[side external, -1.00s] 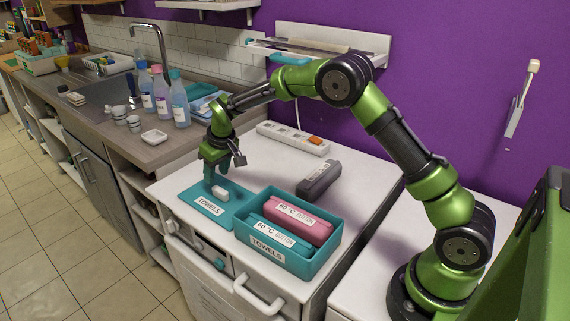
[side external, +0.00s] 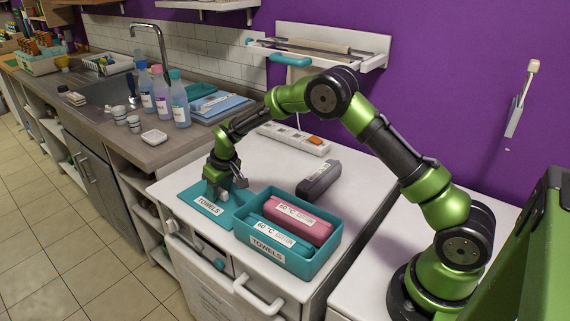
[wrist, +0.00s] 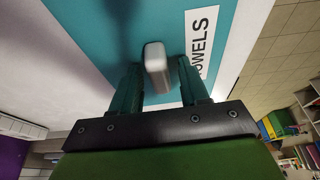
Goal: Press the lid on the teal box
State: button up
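The flat teal lid (side external: 190,193), labelled TOWELS, lies on the white top beside the teal box (side external: 283,263). A pale block-shaped handle (wrist: 157,62) stands up from it in the wrist view. The open teal box holds a pink bundle (side external: 302,223) and a teal bundle (side external: 279,238), both with 60 °C labels. My gripper (side external: 216,194) is down over the lid and mostly hides the handle in the side view. In the wrist view my gripper (wrist: 159,75) is open, its fingers on either side of the handle, with a gap at the right finger.
A dark grey bundle (side external: 318,180) lies behind the box. A white power strip (side external: 293,138) with an orange switch lies near the wall. Bottles (side external: 180,103) and cups stand on the wooden counter at left.

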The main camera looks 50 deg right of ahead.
aim_at(220, 189)
jog(key=shift+s+f, duration=0.3)
jog(key=shift+f, duration=0.15)
grip_shut()
jog(key=shift+r, duration=0.15)
jog(key=shift+w+r, duration=0.2)
jog(key=shift+r, duration=2.2)
notch_tip(220, 189, up, 17)
jog(key=s+m+g, duration=0.7)
jog(key=s+m, duration=1.7)
jog(key=m, duration=1.1)
jog(key=shift+m, duration=0.5)
jog(key=shift+a+f, duration=0.15)
jog(key=shift+f, duration=1.25)
jog(key=shift+a+f, duration=0.1)
jog(key=shift+f, duration=1.25)
